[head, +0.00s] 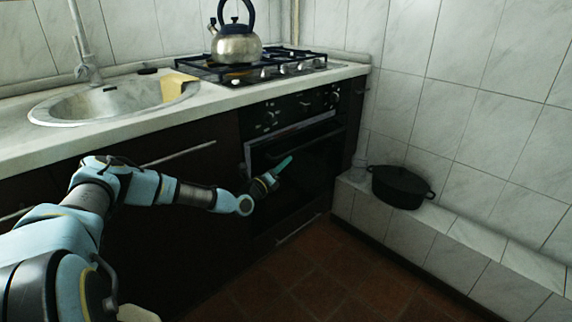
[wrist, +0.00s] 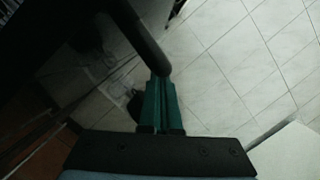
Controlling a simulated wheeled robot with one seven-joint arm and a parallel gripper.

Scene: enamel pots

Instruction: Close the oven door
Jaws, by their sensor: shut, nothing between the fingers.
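The dark oven (head: 300,180) is built in under the hob, at the middle of the head view. A pale strip runs along its door's top and left edge; the door looks slightly ajar, but I cannot tell how far. My gripper (head: 286,163) is in front of the door's upper part, its teal fingers pointing up and right. In the wrist view my gripper (wrist: 160,82) is shut and empty. A dark rounded bar (wrist: 145,40), probably the oven handle, runs down to the fingertips; I cannot tell whether they touch.
A black pot (head: 402,187) stands on the tiled ledge (head: 450,222) to the right. A kettle (head: 236,45) stands on the hob (head: 270,70). A sink (head: 110,103) is at left. The brown floor (head: 320,275) before the oven is clear.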

